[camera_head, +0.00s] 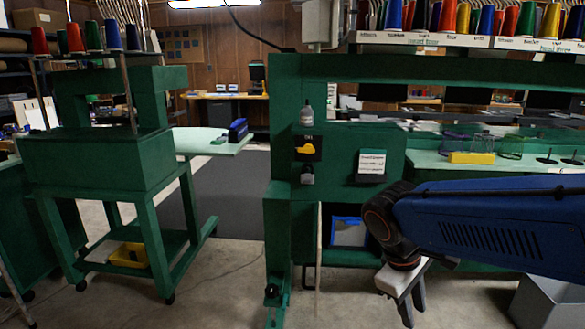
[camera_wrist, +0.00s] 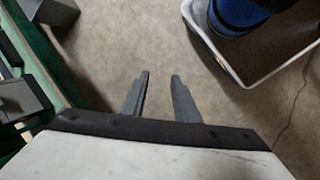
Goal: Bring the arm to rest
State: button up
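My gripper (camera_wrist: 160,76) points down at the concrete floor in the wrist view. Its two dark fingers stand apart with nothing between them. In the head view my gripper (camera_head: 411,308) hangs low at the lower right, below my blue arm. The arm reaches in from the right edge, in front of the green machine frame (camera_head: 283,120). The gripper appears empty, and I see no contact with anything.
A green wheeled stand (camera_head: 95,165) is on the left. Thread cones (camera_head: 465,18) line a shelf at the top right. A table with a yellow tray (camera_head: 472,157) is behind my arm. A grey bin (camera_head: 550,303) is at the lower right. Floor (camera_head: 235,285) is open at lower left centre.

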jog(key=s+d+m+t+y, duration=0.3)
jog(key=s+m+t, duration=0.1)
jog(key=s+m, duration=0.3)
jog(key=shift+s+d+r+m+y, duration=0.3)
jog(key=shift+s+d+y, duration=0.1)
jog(key=shift+s, duration=0.15)
jog(key=shift+a, duration=0.1)
